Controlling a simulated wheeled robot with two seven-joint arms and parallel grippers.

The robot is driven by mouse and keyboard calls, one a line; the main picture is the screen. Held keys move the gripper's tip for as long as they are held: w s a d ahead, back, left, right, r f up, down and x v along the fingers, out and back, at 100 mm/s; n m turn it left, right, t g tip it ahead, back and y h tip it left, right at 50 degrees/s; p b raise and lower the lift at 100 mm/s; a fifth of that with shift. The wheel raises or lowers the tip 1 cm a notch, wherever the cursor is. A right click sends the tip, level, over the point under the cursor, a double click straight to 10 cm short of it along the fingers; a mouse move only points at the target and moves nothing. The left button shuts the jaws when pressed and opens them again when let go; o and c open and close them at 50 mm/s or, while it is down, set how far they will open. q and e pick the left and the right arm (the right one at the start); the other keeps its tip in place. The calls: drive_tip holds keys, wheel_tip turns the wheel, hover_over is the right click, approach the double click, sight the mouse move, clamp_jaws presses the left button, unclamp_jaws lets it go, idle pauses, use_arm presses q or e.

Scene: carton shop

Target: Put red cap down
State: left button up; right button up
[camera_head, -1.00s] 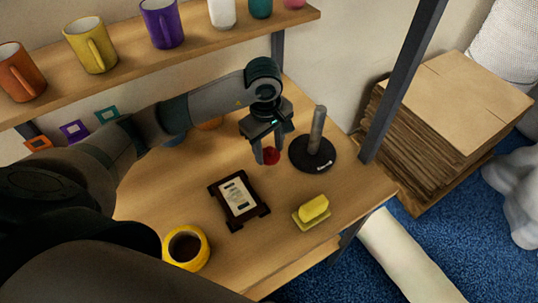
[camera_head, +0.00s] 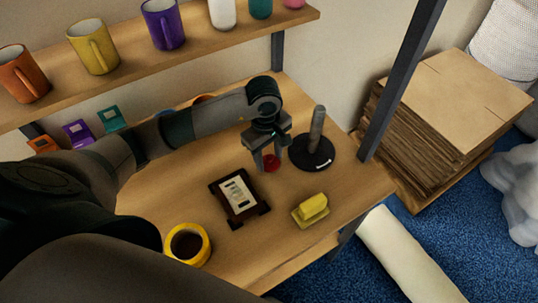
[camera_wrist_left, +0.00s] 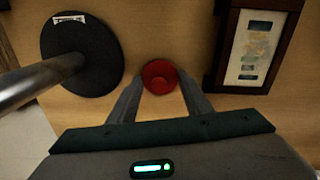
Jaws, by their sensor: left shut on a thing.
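The red cap (camera_head: 271,163) is a small round red piece between the fingertips of my left gripper (camera_head: 268,162). In the left wrist view the red cap (camera_wrist_left: 159,76) sits between the two finger ends of my left gripper (camera_wrist_left: 160,92), with its round face showing. The fingers are shut on it. It is low over the wooden table, and I cannot tell whether it touches the top. My right gripper is not in view.
A black round base with a grey post (camera_head: 316,140) stands close right of the gripper. A dark framed plaque (camera_head: 239,196), a yellow block on a tray (camera_head: 311,209) and a yellow tape roll (camera_head: 187,244) are nearer. A shelf (camera_head: 200,62) with mugs runs behind.

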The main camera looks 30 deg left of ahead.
sight(268, 158)
use_arm(q)
drive_tip(key=shift+f, duration=0.1)
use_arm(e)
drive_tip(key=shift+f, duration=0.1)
use_arm(q)
drive_tip(key=o, duration=1)
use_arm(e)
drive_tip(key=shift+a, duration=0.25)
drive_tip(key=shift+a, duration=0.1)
use_arm(q)
drive_tip(key=shift+r, duration=0.45)
wheel_tip(268, 158, up, 6)
drive_tip(key=shift+s+a+r+b, duration=0.1)
drive_tip(key=shift+s+b, duration=0.05)
drive_tip(key=shift+b, duration=1.1)
drive_tip(key=shift+s+r, duration=0.1)
drive_tip(key=shift+r, duration=0.25)
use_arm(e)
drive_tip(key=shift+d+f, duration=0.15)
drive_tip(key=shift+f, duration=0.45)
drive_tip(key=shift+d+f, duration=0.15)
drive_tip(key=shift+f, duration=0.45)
